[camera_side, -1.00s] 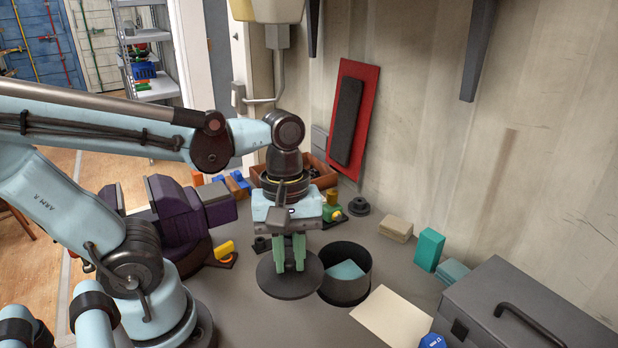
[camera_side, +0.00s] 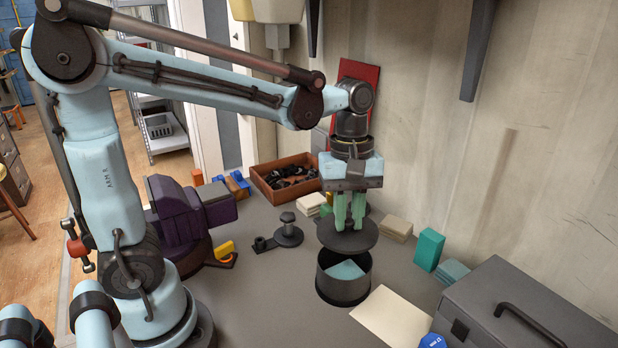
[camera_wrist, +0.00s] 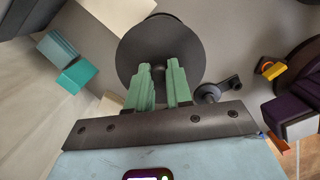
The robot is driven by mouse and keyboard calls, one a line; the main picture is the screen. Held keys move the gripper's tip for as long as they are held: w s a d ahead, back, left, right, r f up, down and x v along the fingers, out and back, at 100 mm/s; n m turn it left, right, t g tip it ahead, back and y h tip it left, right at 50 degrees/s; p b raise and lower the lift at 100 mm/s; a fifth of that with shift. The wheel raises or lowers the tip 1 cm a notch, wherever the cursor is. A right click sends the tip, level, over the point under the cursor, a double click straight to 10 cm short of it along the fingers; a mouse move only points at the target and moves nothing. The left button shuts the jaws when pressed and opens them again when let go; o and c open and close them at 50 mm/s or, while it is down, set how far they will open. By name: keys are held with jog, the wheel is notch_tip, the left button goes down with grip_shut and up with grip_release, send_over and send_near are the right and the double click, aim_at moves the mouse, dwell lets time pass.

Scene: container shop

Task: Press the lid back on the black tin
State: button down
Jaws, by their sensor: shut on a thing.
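My gripper (camera_side: 349,227) is shut on the round dark lid (camera_side: 347,239) and holds it level in the air. The lid also shows in the wrist view (camera_wrist: 160,50), with the green fingers at its middle. The black tin (camera_side: 343,286) stands upright and open on the bench, with a light blue piece (camera_side: 346,270) inside. In the side view the lid is above the tin and a little behind its opening, apart from it. In the wrist view the lid hides most of the tin. The exact sideways offset cannot be told.
A cream sheet (camera_side: 391,318) lies right of the tin, near a grey toolbox (camera_side: 530,310). A teal block (camera_side: 429,249) and beige blocks (camera_side: 396,229) stand behind. A purple vise (camera_side: 185,215), a dark round-based fixture (camera_side: 288,234) and a brown parts box (camera_side: 290,178) are to the left.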

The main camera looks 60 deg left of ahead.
jog(key=shift+f, duration=2.85)
jog(key=shift+f, duration=0.2)
jog(key=shift+c, duration=2.4)
grip_release()
jog(key=shift+r, duration=0.1)
jog(key=shift+r, duration=3.45)
grip_shut()
